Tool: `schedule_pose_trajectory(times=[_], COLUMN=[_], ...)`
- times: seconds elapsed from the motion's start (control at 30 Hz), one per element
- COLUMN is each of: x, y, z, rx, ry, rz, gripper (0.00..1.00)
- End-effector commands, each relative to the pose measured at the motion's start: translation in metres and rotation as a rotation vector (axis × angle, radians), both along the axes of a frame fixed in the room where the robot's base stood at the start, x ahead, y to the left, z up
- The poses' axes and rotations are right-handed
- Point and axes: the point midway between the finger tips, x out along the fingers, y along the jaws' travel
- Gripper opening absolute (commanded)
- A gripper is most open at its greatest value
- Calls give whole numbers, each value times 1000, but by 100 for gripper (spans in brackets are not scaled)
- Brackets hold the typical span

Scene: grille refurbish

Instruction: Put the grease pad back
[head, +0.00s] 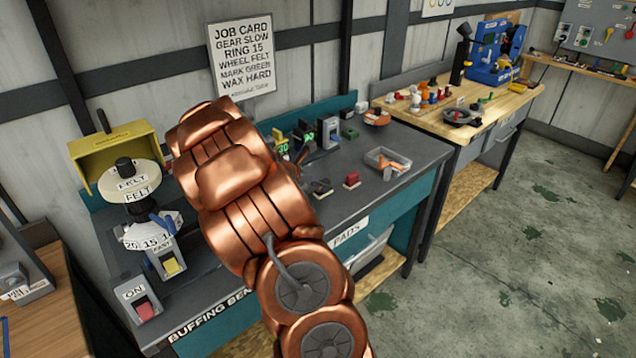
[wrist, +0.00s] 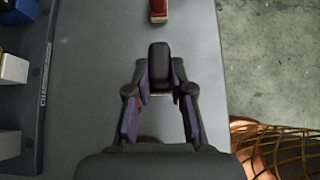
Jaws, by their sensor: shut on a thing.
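My gripper (wrist: 159,82) shows in the wrist view, with its two fingers closed on a dark, rounded block (wrist: 159,60) over the grey bench top. The block looks like the grease pad, but no label on it is readable. In the head view my copper-coloured arm hides most of the gripper. A dark block (head: 320,187) shows just right of the arm there, beside a red block (head: 351,179). The red block also shows just beyond the held block in the wrist view (wrist: 158,10). I cannot tell whether the held block touches the bench.
The buffing bench (head: 420,150) carries a felt wheel (head: 133,184) under a yellow hood at left and a grey tray (head: 387,160) at right. Small boxes with green digits (head: 308,136) stand at the back.

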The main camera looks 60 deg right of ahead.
Motion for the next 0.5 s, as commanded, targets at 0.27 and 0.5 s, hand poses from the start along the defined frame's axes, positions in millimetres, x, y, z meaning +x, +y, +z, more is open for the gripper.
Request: schedule_pose_trajectory(times=[0.27,0.5], x=[0,0], y=[0,0], z=[-17,-27], rx=[0,0], ry=[0,0], rz=[0,1], gripper=[0,0])
